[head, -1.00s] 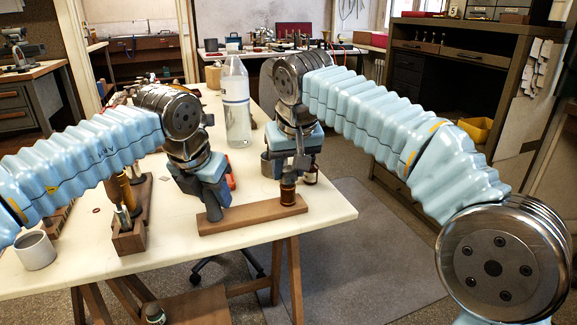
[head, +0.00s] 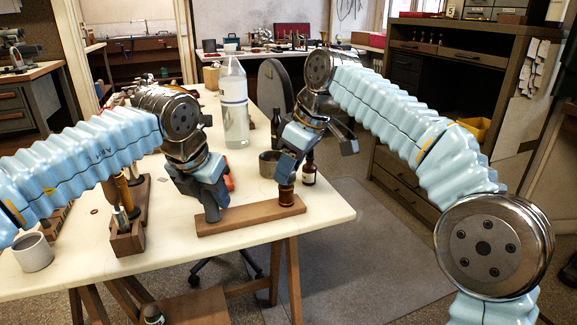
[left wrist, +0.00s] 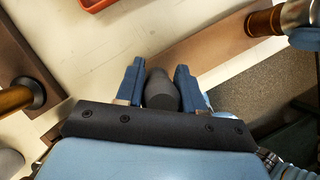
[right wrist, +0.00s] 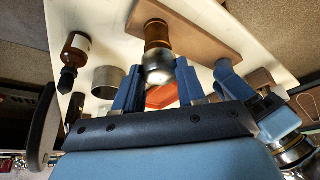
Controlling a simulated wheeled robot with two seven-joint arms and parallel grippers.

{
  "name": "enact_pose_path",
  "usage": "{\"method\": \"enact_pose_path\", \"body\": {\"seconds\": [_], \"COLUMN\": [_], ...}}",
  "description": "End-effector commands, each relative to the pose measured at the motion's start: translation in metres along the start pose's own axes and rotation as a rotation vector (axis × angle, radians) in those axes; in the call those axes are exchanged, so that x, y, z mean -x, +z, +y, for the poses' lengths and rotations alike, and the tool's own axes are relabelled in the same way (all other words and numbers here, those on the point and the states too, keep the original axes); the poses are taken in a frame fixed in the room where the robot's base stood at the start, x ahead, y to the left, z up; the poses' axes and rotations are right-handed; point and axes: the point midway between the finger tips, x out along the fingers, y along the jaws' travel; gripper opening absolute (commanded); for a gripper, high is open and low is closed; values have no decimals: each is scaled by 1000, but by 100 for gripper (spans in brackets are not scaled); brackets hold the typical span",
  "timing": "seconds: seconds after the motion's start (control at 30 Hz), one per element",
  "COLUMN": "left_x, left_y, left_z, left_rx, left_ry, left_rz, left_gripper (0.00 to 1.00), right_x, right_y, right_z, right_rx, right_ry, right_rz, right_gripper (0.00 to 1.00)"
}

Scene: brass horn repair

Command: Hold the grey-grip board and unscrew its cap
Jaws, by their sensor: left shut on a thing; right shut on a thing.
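The wooden board (head: 250,216) lies near the table's front edge. My left gripper (head: 213,208) is shut on the upright grey grip (left wrist: 161,92) at the board's left end. An amber-brown jar (head: 286,196) stands at the board's right end. Its silver cap (right wrist: 158,68) sits on top, between the fingers of my right gripper (right wrist: 160,85), which is shut on it. In the head view the right gripper hides most of the cap. I cannot tell whether the cap has lifted from the jar.
A metal cup (head: 269,165), a small brown bottle (head: 309,173) and a dark bottle (head: 276,128) stand close behind the right gripper. A large clear bottle (head: 234,105) stands further back. Another wooden block (head: 127,242) holds tools at left. A white mug (head: 33,252) stands at far left.

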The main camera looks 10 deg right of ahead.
Motion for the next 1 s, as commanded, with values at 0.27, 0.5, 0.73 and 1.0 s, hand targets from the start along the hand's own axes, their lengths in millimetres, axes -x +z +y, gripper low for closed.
{"method": "enact_pose_path", "body": {"seconds": [0.27, 0.5, 0.73, 1.0], "left_x": [0, 0, 0, 0], "left_y": [0, 0, 0, 0], "left_z": [0, 0, 0, 0], "left_rx": [-1, -1, -1, -1], "left_ry": [-1, -1, -1, -1], "left_rz": [-1, -1, -1, -1], "left_gripper": [0, 0, 0, 0], "right_x": [0, -1, -1, 0], "right_y": [0, -1, -2, -1], "right_z": [0, 2, 3, 3], "right_rx": [90, 214, 490, 505], "right_ry": [-36, -92, -204, -209], "right_rz": [0, 1, 1, 0], "right_gripper": [3, 3, 3, 46]}}
